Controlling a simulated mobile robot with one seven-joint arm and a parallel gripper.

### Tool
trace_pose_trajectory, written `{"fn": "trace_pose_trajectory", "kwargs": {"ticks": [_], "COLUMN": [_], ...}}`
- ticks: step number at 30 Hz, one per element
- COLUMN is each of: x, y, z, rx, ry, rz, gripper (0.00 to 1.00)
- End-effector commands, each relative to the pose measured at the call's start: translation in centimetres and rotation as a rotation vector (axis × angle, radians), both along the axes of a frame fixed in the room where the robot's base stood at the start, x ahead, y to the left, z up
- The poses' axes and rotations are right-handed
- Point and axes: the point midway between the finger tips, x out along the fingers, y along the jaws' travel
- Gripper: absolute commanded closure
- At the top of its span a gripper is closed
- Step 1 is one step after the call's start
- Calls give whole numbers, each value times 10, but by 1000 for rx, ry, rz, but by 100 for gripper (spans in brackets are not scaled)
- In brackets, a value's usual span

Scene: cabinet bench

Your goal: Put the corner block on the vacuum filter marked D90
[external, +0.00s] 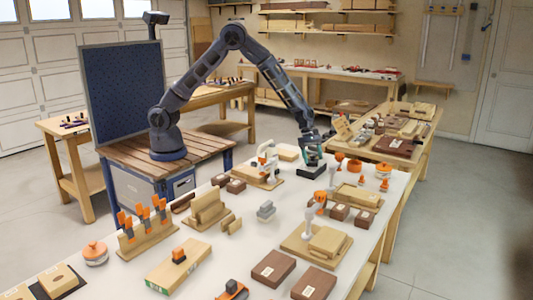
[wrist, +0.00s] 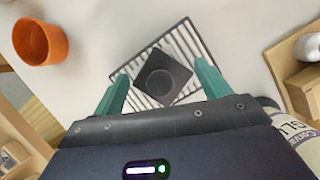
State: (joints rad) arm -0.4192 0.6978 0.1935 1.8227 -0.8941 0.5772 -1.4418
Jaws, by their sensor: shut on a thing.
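My gripper (wrist: 160,78) points down over the far part of the white-topped bench; it also shows in the external view (external: 312,158). Its teal fingers are shut on a dark square block (wrist: 160,74) with a round mark on its face, likely the corner block. Below the block is a slatted white panel in a dark frame (wrist: 181,36), likely the vacuum filter. The filter shows as a dark flat thing (external: 312,172) under my gripper in the external view. I cannot tell whether the block touches it. No D90 marking is readable.
An orange cup (wrist: 40,42) stands to the left in the wrist view. A labelled glue container (wrist: 298,130) is close at the lower right. Boards with clamps and brown blocks (external: 273,267) crowd the bench. Some bare white top (external: 228,262) shows between them.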

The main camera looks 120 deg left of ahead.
Motion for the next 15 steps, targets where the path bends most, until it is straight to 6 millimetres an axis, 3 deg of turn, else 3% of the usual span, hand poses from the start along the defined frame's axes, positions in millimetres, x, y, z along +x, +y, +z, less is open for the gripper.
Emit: {"fn": "trace_pose_trajectory", "kwargs": {"ticks": [11, 12, 15], "x": [0, 0, 0], "y": [0, 0, 0], "z": [-4, -4, -4], "rx": [0, 0, 1], "ry": [-1, -1, -2], "rz": [0, 0, 1], "gripper": [49, 22, 2]}}
